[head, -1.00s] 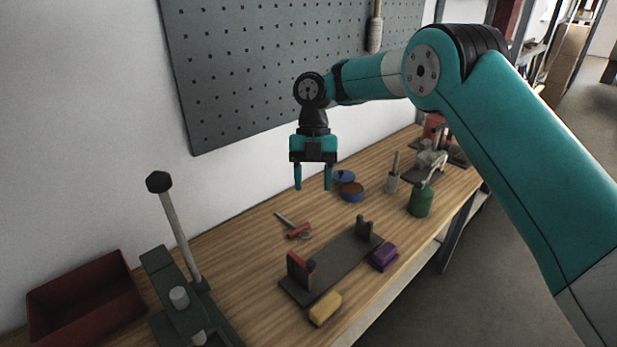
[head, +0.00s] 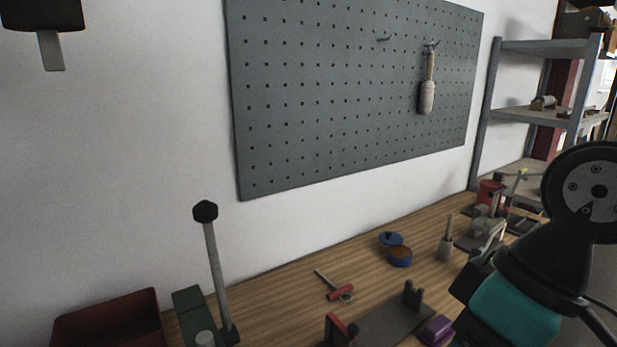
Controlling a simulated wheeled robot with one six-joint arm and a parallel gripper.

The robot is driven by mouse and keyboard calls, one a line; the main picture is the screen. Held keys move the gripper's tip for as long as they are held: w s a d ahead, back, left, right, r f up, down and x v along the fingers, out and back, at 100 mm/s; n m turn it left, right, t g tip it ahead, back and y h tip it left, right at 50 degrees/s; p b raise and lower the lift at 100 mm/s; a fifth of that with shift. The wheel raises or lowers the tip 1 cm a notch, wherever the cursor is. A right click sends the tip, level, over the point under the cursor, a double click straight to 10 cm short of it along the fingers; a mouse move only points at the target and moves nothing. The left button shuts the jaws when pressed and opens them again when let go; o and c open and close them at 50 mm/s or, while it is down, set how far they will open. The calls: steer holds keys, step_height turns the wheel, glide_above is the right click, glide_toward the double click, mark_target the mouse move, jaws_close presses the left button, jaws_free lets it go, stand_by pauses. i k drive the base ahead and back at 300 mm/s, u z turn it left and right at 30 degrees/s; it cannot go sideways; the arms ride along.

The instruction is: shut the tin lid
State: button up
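The round blue tin (head: 399,258) stands on the wooden bench near the middle, with brown contents showing through its open top. Its blue lid (head: 391,239) is just behind it, off the opening; whether the lid is hinged to the tin or lies loose I cannot tell. My gripper (head: 490,295) is at the lower right, in front of and to the right of the tin, apart from it. Its fingertips do not show clearly, so its opening cannot be read.
A red-handled tool (head: 340,293) lies left of the tin. A pot with a handle (head: 445,249) stands to its right. A dark stand (head: 385,325) and purple block (head: 436,330) are in front. A tall lever (head: 216,275) and red bin (head: 110,322) are left.

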mark_target(391, 238)
steer(key=z, duration=0.3)
steer(key=i, duration=0.9)
steer(key=u, duration=0.2)
